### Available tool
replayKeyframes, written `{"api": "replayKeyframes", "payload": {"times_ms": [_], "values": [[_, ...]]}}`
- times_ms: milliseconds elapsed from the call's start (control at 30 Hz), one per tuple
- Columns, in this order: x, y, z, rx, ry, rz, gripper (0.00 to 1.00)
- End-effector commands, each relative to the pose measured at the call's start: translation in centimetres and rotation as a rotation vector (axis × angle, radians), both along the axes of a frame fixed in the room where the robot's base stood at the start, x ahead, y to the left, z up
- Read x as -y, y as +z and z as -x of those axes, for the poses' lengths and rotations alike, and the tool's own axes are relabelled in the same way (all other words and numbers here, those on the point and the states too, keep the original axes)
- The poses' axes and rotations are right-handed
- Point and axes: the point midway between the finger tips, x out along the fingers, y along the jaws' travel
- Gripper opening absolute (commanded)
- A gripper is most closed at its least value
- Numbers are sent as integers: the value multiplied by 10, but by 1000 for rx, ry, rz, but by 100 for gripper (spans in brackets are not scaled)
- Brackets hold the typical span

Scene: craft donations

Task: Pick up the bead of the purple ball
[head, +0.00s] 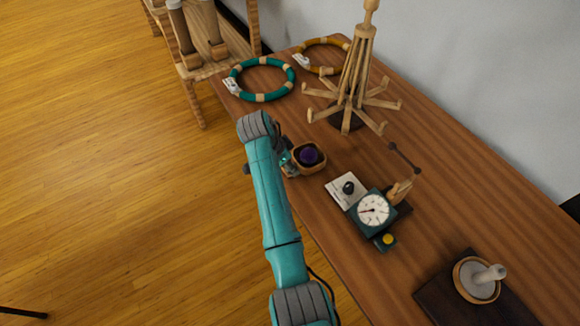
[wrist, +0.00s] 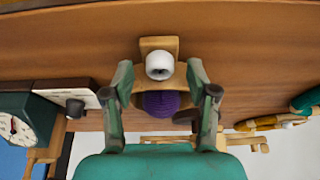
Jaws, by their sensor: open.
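The purple ball (head: 308,156) sits in a small wooden holder (head: 319,170) near the table's left edge in the head view. The wrist view shows the ball (wrist: 162,104) textured, with a white bead (wrist: 159,66) just above it in the picture. The bead has a round hole facing the camera and lies over a paler wooden part of the holder (wrist: 157,43). My gripper (head: 287,160) is open, with its fingers (wrist: 160,72) to the left and right of the bead and a gap on both sides. In the head view my gripper hides the bead.
A green dial scale (head: 374,210) and a white card with a black knob (head: 346,188) stand close to the holder. A wooden peg stand (head: 351,90), a teal ring (head: 262,98) and a yellow ring (head: 325,41) are farther back. A spindle base (head: 476,278) is at front right.

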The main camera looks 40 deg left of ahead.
Motion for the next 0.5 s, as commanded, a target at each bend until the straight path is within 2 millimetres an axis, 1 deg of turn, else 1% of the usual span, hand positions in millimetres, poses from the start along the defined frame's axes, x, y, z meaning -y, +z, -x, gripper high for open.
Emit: {"api": "replayKeyframes", "payload": {"times_ms": [100,267,433,467,500], "values": [[1,-3,-1,0,0,0,58],[0,-3,-1,0,0,-1,58],[0,-3,-1,0,0,-1,24],[0,-3,-1,0,0,-1,19],[0,-3,-1,0,0,-1,18]]}}
